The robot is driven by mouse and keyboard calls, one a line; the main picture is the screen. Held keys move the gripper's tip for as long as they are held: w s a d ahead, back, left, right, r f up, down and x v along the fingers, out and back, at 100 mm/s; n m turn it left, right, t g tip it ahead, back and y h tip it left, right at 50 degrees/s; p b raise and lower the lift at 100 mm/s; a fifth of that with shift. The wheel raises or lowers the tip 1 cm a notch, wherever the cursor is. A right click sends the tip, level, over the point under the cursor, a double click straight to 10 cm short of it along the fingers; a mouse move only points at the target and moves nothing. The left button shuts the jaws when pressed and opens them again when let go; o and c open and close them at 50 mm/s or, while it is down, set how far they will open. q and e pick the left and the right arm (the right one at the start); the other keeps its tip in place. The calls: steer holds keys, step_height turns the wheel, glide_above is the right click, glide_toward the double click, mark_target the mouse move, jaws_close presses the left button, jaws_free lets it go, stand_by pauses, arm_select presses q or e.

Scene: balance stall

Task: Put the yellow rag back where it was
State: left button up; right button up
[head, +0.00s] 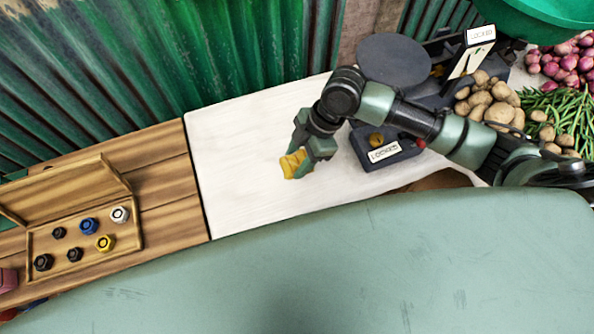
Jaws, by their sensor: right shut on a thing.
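The yellow rag (291,164) is a small crumpled yellow cloth, seen in the head view over the white board at the middle of the counter. My right gripper (301,160) is shut on it, with the fingers pointing down and to the left. I cannot tell whether the rag touches the white surface (240,150) or hangs just above it. My left gripper is not in view.
A wooden box (75,215) with several weights stands at the left. Potatoes (490,102), onions and green beans lie at the far right. The left white area is clear.

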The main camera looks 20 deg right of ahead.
mark_target(292, 181)
step_height(292, 181, down, 8)
steer(key=shift+r, duration=0.25)
steer(key=shift+f, duration=0.1)
steer(key=o, duration=1.3)
steer(key=v, duration=1.2)
